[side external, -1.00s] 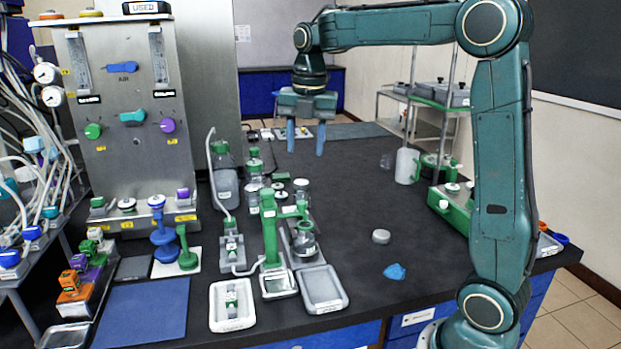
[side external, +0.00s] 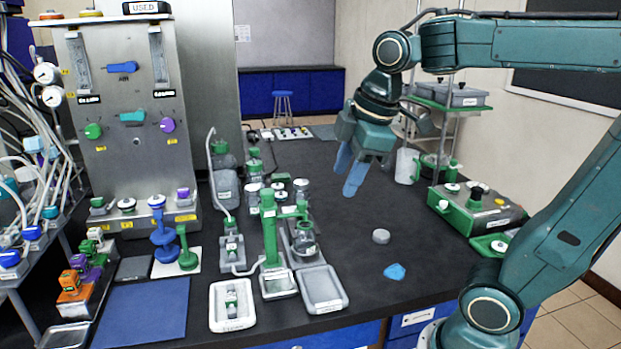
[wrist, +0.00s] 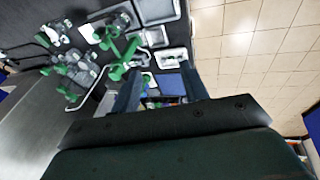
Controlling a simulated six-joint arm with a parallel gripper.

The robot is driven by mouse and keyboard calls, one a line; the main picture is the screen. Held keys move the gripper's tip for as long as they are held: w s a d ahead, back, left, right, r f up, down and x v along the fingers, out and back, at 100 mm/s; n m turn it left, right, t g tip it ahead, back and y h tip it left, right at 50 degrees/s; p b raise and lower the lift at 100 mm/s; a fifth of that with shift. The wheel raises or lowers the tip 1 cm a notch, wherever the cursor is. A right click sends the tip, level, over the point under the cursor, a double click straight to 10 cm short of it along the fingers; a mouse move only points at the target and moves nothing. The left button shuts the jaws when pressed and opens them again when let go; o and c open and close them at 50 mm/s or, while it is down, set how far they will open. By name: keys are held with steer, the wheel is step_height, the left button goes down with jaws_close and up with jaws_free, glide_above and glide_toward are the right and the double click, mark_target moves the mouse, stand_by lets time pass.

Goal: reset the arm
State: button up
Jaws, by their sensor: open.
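My gripper (side external: 352,172) hangs over the dark bench, right of the green stand (side external: 268,228) and its glassware. Its blue fingers point down and tilt to the left in the side view. The jaws are open and nothing shows between them. In the wrist view the two fingers (wrist: 158,92) stick out past the dark gripper body, with trays and green fittings beyond. The fingers look clear of the bench and of all objects.
A grey puck (side external: 381,236) and a blue crumpled piece (side external: 395,271) lie on the bench below. A green-and-steel unit (side external: 478,210) stands at right. The steel control panel (side external: 127,110) rises at left.

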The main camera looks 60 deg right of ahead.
steer(key=s+a+f+m+t, duration=0.1)
steer(key=s+a+f+m, duration=0.1)
steer(key=s+f+m, duration=0.3)
steer(key=shift+s+a+m+t, duration=0.4)
steer(key=shift+s+m, duration=1)
steer(key=shift+m, duration=0.4)
